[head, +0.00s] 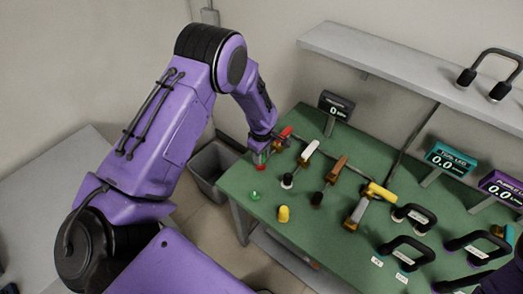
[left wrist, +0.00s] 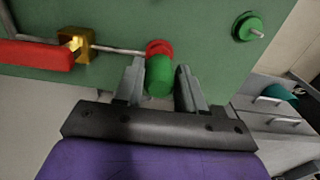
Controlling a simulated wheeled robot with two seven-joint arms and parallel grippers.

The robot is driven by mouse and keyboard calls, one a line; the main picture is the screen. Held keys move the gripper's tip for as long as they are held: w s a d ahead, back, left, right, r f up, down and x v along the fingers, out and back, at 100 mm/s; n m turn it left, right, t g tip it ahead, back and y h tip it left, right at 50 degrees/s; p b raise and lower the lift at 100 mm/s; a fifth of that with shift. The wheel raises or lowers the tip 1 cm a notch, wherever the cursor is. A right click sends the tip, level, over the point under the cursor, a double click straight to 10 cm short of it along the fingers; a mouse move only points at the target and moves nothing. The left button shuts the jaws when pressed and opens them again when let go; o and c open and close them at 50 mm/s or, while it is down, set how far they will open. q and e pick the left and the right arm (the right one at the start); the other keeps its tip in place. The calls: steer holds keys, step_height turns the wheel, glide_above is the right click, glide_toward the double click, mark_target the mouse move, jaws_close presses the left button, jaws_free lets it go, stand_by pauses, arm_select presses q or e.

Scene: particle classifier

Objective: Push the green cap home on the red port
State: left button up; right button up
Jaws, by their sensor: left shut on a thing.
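The green cap (left wrist: 159,79) is a short cylinder between the two fingers of my left gripper (left wrist: 160,90) in the left wrist view, and the gripper is shut on it. The red port (left wrist: 158,47) is a round red end right beyond the cap, in line with it. The cap appears to meet the port, but the cap hides how far it is seated. In the head view my left gripper (head: 264,150) is at the left edge of the green table, with the red port (head: 261,168) just below it. My right gripper is not in view.
A red lever (left wrist: 35,55) on a brass valve lies left of the port on the same pipe. A separate green piece (left wrist: 247,27) stands on the table (head: 240,179). A yellow piece (head: 284,214), several levers and black handles occupy the table. A grey bin (head: 208,168) is beside it.

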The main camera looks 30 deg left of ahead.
arm_select(q)
steer(key=shift+f+b, duration=0.45)
steer(key=shift+f, duration=0.45)
steer(key=shift+f, duration=0.35)
steer(key=o, duration=1.1)
steer(key=shift+r, duration=0.1)
step_height(320, 180, up, 9)
steer(key=shift+r+b, duration=0.2)
steer(key=shift+b, duration=1.05)
steer(key=shift+r, duration=0.5)
